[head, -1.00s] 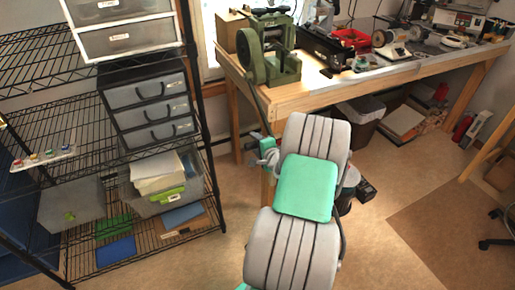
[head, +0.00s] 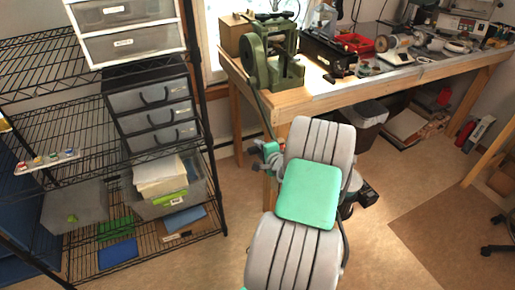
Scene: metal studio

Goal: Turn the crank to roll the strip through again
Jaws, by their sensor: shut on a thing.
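The green rolling mill (head: 284,66) stands on the left end of the wooden bench, with a round green wheel (head: 254,62) on its left side. Its crank (head: 263,108) is a thin dark bar that hangs from the wheel down past the bench's front edge. My gripper (head: 266,156) is at the lower end of the crank, below the bench top, and is shut on the crank's handle. The handle itself is mostly hidden by the gripper and my grey and green arm. I cannot make out the strip at the rollers.
The wooden bench (head: 345,89) runs to the right with tools and a red tray (head: 355,43). A black wire shelf (head: 75,170) with drawers and bins stands at the left. A bench leg (head: 237,125) is close to the gripper. The floor at front right is open.

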